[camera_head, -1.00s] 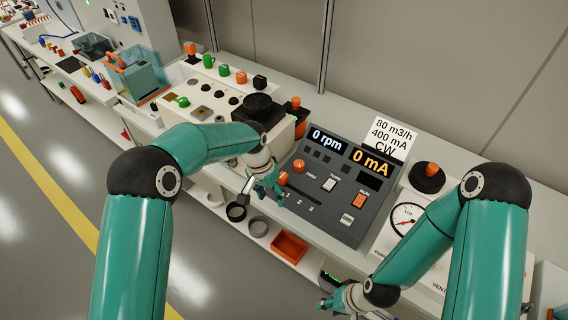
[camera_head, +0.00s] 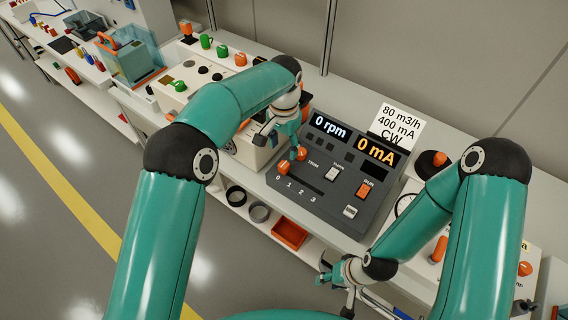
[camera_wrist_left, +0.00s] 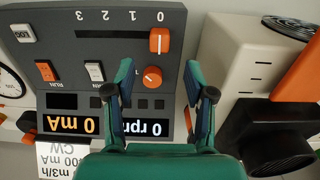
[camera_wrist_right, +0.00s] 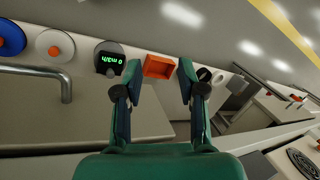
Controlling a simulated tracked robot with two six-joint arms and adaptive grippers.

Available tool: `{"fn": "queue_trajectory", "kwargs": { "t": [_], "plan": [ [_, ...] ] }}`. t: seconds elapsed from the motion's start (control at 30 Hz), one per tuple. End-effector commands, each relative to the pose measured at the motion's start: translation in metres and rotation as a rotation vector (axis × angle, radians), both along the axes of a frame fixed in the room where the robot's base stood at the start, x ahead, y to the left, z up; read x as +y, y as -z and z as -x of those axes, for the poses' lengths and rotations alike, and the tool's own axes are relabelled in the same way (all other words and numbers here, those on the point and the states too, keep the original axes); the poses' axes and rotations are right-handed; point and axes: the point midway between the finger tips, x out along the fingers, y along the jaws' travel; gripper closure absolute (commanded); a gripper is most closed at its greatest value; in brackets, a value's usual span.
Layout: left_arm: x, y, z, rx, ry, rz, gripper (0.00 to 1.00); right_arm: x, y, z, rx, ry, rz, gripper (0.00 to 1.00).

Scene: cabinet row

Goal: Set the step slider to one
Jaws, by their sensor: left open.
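The grey control panel (camera_head: 333,195) carries a slider slot with labels 0, 1, 2, 3. The orange step slider handle (camera_head: 283,167) stands at the 0 end; it also shows in the left wrist view (camera_wrist_left: 159,40), where the panel appears upside down. A round orange trim knob (camera_wrist_left: 152,76) sits beside the slot. My left gripper (camera_wrist_left: 157,74) is open and empty above the panel, its fingers either side of the trim knob in its wrist view, with the slider handle just beyond the tips. My right gripper (camera_wrist_right: 160,75) is open and empty, low in front of the counter.
The panel also has an orange RUN switch (camera_head: 364,190), a white rocker switch (camera_head: 334,172) and displays reading 0 rpm and 0 mA. A card (camera_head: 398,124) reads 80 m3/h, 400 mA, CW. A beige device (camera_head: 243,148) stands left. An orange tray (camera_head: 290,233) lies on the lower shelf.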

Motion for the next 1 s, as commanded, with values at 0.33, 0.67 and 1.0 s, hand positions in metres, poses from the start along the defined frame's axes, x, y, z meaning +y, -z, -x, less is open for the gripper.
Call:
{"fn": "queue_trajectory", "kwargs": {
  "t": [0.33, 0.67, 1.0],
  "plan": [
    [0.000, 0.066, 0.001, 0.003, -0.001, -0.001, 0.46, 0.000, -0.012, 0.000, 0.000, 0.000, 0.000, 0.60],
    [0.001, 0.086, 0.000, 0.001, -0.002, 0.001, 0.46, 0.000, -0.014, 0.000, -0.001, 0.000, 0.000, 0.60],
    [0.001, 0.086, 0.000, 0.001, -0.003, 0.001, 0.69, 0.000, -0.014, 0.000, 0.000, 0.000, 0.000, 0.60]
  ]
}}
